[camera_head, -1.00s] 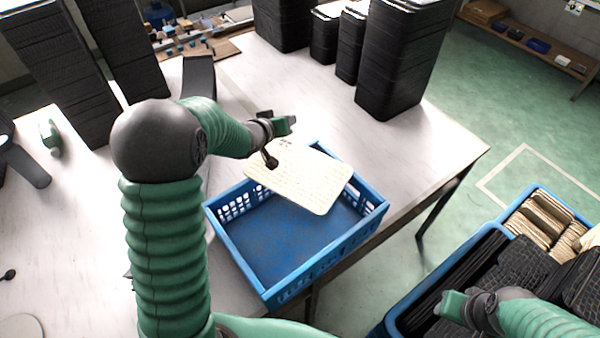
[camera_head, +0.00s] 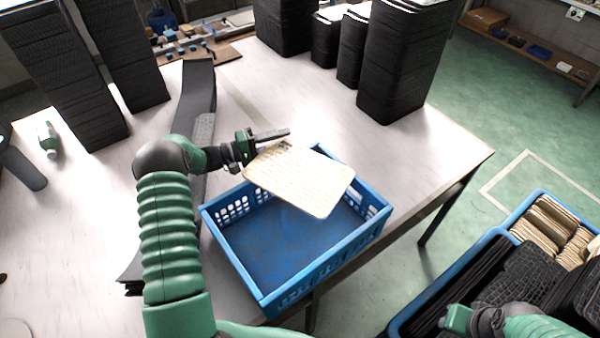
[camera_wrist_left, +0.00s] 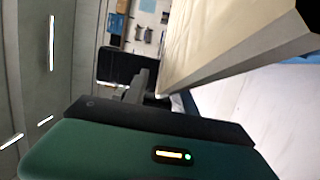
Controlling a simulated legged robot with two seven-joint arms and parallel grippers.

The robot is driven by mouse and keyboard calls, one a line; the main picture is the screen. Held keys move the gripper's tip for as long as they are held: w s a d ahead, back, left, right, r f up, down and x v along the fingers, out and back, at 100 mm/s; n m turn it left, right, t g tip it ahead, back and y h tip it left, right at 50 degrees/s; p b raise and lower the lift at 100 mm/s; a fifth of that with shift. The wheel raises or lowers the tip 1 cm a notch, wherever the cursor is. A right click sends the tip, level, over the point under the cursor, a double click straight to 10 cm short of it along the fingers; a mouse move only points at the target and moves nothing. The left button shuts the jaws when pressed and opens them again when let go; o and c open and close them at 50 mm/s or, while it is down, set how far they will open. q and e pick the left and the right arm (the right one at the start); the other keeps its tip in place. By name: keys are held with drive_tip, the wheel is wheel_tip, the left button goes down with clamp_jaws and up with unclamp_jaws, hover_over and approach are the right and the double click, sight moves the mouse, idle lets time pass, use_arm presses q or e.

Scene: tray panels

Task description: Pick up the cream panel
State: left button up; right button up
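The cream panel (camera_head: 300,182) lies tilted across the top of the blue crate (camera_head: 327,257), over its far side, in the head view. It fills the upper right of the left wrist view (camera_wrist_left: 215,35). My left gripper (camera_head: 262,142) is at the panel's far-left edge. One dark finger extends along the far side of that edge, apart from it; the other finger is mostly hidden. The gripper looks open, and I see no clear grip on the panel. My right gripper (camera_head: 458,318) is at the lower right, near the bin of panels; its opening does not show clearly.
The crate stands at the white table's (camera_head: 80,240) near edge. Tall stacks of black trays (camera_head: 400,60) stand at the back. A blue bin (camera_head: 425,295) at the lower right holds black and tan panels. A dark curved piece (camera_head: 197,95) lies left of my left gripper.

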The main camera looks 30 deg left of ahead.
use_arm(q)
drive_tip(key=shift+w+a+f, duration=0.1)
drive_tip(key=shift+w+a, duration=0.05)
drive_tip(key=shift+a, duration=0.1)
drive_tip(key=shift+c, duration=0.6)
drive_tip(key=shift+d, duration=0.3)
clamp_jaws()
drive_tip(key=shift+a, duration=0.1)
